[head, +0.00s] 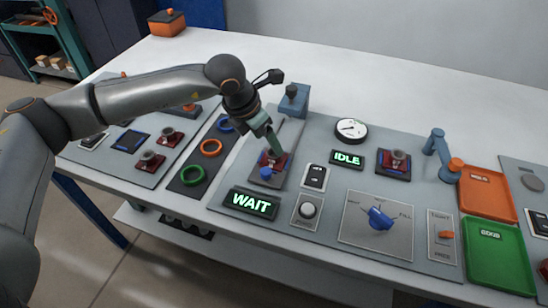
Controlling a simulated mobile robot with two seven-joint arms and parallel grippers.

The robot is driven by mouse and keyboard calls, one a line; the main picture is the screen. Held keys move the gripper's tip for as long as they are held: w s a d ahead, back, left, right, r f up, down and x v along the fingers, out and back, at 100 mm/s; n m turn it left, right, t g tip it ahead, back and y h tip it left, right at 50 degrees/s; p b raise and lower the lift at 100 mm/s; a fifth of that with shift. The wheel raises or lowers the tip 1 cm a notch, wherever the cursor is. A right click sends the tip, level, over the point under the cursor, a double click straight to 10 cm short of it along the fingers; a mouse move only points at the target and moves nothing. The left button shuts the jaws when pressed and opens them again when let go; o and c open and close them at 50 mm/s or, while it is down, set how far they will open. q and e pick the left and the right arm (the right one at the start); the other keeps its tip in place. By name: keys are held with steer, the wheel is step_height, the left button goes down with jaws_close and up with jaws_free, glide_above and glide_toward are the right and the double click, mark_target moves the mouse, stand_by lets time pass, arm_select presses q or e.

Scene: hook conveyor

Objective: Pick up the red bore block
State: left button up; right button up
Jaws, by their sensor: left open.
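A red block (280,162) sits on a dark fixture with a blue knob (265,173) at its front, left of centre on the grey panel. My left arm reaches in from the left, and my left gripper (271,146) points down just above this block. Its fingers are open, and I cannot tell whether they touch the block. The gripper partly hides the block, so its bore is not clear. Another reddish block (396,157) sits on a dark base to the right. My right gripper is not in view.
A lit WAIT sign (250,203) is in front and an IDLE sign (347,158) to the right. A blue post (294,100) stands behind the gripper. Coloured rings (193,175) lie to the left. An orange tray (486,197) and a green tray (498,258) are at the right.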

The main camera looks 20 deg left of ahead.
arm_select(q)
steer(key=x, duration=0.4)
steer(key=shift+d+f, duration=0.15)
steer(key=shift+f, duration=0.25)
jaws_close()
stand_by(0.5)
